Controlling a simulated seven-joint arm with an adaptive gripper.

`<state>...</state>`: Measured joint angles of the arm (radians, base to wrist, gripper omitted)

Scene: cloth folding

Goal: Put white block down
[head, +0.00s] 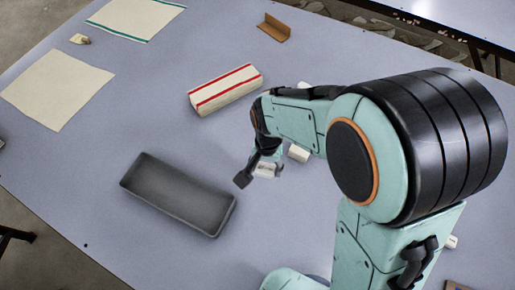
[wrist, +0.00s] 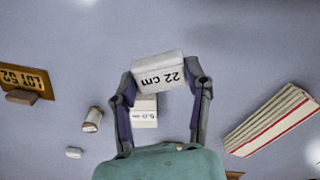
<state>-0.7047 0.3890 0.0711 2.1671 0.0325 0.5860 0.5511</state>
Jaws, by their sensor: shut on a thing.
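My gripper (wrist: 164,88) is shut on a white block (wrist: 158,70) marked "22 cm", with one finger on each side of it. In the head view my gripper (head: 260,172) is right of the grey tray, and the held white block (head: 267,170) shows partly behind a finger. A second white block (wrist: 144,110), with a partly hidden label, shows between the fingers, beyond the held one. Whether the held block touches the table is hard to tell.
An empty grey tray (head: 127,180) lies left of my gripper. A folded cloth with red stripes (head: 224,88) lies beyond it. Flat cloths (head: 57,90) lie at far left. A brown angled piece (head: 274,28) stands at the back. Small pale pieces (wrist: 92,119) lie nearby.

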